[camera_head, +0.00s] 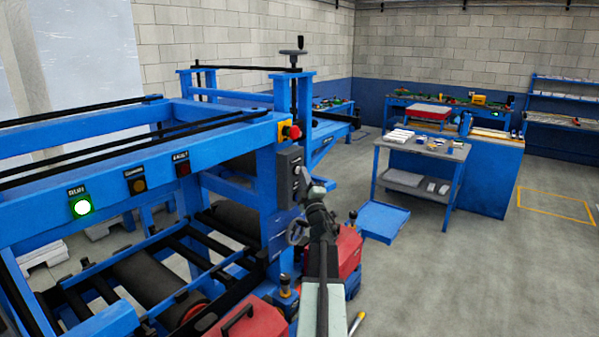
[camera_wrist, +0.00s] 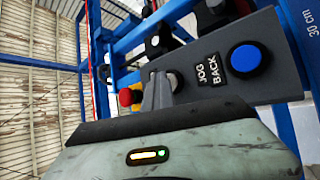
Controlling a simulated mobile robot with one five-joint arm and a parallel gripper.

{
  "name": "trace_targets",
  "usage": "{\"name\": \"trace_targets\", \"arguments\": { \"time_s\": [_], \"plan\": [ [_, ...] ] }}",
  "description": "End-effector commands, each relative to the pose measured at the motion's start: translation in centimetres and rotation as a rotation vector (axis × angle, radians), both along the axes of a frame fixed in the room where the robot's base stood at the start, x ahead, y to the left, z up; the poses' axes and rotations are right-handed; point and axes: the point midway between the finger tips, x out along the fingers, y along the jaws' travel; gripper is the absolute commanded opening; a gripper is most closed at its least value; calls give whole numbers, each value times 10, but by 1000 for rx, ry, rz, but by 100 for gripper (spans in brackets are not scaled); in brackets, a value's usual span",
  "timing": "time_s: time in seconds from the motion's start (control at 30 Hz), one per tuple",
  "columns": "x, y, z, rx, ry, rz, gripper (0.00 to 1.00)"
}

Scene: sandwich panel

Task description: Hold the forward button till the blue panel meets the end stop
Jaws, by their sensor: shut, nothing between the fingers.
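My gripper (camera_head: 306,190) is shut and empty, at the dark grey control box (camera_head: 290,176) on the blue machine's post. In the wrist view the shut fingers (camera_wrist: 160,88) lie close over the face of the control box (camera_wrist: 275,88). A dark round part (camera_wrist: 175,82) shows beside the fingertips; I cannot tell whether they touch it. A round blue button (camera_wrist: 249,60) beside the label "JOG BACK" is clear of my fingers. No forward label is readable, and I cannot pick out the blue panel or the end stop.
A red emergency-stop button on yellow (camera_head: 291,132) sits above the control box. A green lamp (camera_head: 81,207) is lit on the machine's beam, with amber and red lamps (camera_head: 181,168) unlit. A grey-topped cart (camera_head: 455,152) stands right; open floor lies in front of it.

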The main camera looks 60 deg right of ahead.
Motion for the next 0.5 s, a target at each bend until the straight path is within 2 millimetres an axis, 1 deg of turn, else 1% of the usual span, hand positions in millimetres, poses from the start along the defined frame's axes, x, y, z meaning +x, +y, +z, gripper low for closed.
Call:
{"name": "trace_targets", "arguments": {
  "time_s": [0.27, 0.5],
  "plan": [
    [-14, 1, 0, -1, 1, -1, 0],
    [-15, 0, 0, 0, 0, 0, 0]
  ]
}}
